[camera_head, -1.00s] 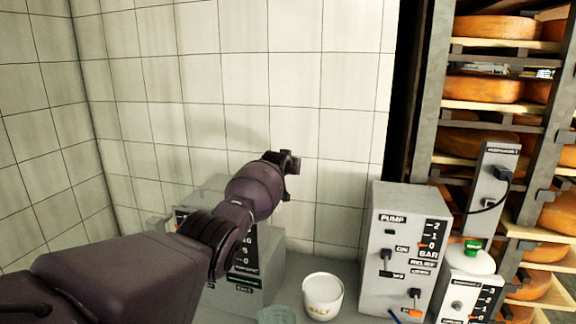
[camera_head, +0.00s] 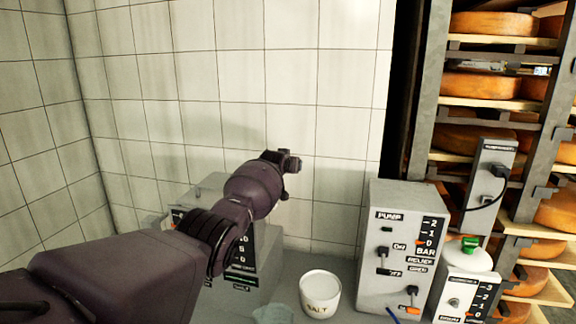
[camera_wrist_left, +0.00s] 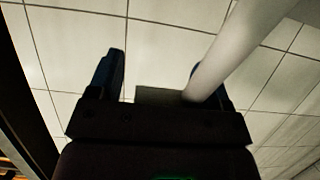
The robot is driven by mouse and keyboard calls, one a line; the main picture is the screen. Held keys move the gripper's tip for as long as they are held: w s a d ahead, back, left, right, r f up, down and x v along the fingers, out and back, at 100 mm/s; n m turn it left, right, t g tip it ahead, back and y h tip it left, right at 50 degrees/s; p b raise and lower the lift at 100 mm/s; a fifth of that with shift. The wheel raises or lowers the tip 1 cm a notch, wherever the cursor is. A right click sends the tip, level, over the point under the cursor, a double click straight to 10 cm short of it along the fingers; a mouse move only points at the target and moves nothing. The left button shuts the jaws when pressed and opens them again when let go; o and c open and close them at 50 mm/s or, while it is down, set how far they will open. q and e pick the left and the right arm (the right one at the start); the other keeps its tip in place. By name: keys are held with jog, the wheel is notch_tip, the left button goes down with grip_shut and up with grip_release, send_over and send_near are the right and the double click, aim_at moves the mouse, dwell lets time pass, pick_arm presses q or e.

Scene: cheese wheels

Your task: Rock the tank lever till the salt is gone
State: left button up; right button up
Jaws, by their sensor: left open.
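The grey box with black dial labels (camera_head: 212,187), which may be the tank, stands on the counter against the tiled wall, mostly hidden behind my left arm. My left gripper (camera_head: 283,160) is above and right of it, in front of the wall. In the left wrist view the gripper (camera_wrist_left: 157,82) is open. A pale round bar (camera_wrist_left: 235,45) slants down to its right finger and partly covers it. I cannot tell if the bar is the lever or if they touch. A white pot marked SALT (camera_head: 320,292) stands on the counter. My right gripper is out of view.
A grey PUMP box (camera_head: 386,285) with small levers stands right of the salt pot. A white unit with a green cap (camera_head: 470,258) is beside it. A translucent vessel (camera_head: 272,314) is at the front edge. Cheese shelves (camera_head: 498,84) fill the right. The wall above the counter is clear.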

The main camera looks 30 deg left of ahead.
pick_arm(q)
jog(key=shift+p+v, duration=0.65)
jog(key=shift+v, duration=0.75)
jog(key=v, duration=0.8)
